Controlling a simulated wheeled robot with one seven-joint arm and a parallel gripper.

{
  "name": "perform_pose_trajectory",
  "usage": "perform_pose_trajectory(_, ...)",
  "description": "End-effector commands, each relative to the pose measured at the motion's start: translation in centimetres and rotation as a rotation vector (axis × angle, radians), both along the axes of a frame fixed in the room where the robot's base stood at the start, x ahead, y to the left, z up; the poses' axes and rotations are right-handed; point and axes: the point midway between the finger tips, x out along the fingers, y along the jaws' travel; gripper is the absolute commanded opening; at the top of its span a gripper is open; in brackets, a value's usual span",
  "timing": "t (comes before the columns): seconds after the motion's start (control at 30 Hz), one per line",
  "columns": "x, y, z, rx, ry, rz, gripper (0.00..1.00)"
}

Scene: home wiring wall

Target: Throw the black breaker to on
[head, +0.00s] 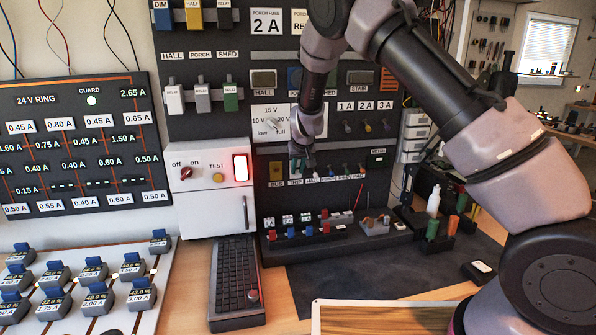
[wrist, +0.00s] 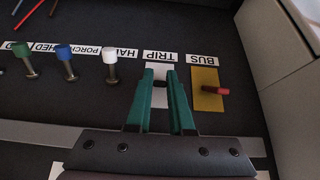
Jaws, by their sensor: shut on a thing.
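The black breaker (wrist: 160,84) is a small dark lever on a white plate beside the TRIP label, in the wrist view. My gripper (wrist: 160,76) has two green fingers, one on each side of this lever, closed on it. The fingers hide much of the lever and plate, and I cannot tell which way it is thrown. In the head view my gripper (head: 299,165) is at the dark breaker panel above the TRIP label, and the black breaker is hidden there.
To one side is the red BUS lever (wrist: 215,90) on a yellow plate. On the other are the white (wrist: 110,58), blue (wrist: 64,54) and green (wrist: 22,50) levers. A white box (head: 217,195) with a lit red switch stands left of the panel in the head view.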

Motion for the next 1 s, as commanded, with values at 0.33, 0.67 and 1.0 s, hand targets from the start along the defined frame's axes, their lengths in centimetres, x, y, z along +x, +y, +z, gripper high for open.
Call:
perform_pose_trajectory(0.33,0.12,0.08,0.17,-0.013,0.051,0.0,0.0)
perform_pose_trajectory(0.67,0.09,0.06,0.1,-0.014,0.054,-0.001,0.0)
perform_pose_trajectory(1.0,0.09,0.02,0.09,-0.015,0.054,-0.002,0.5)
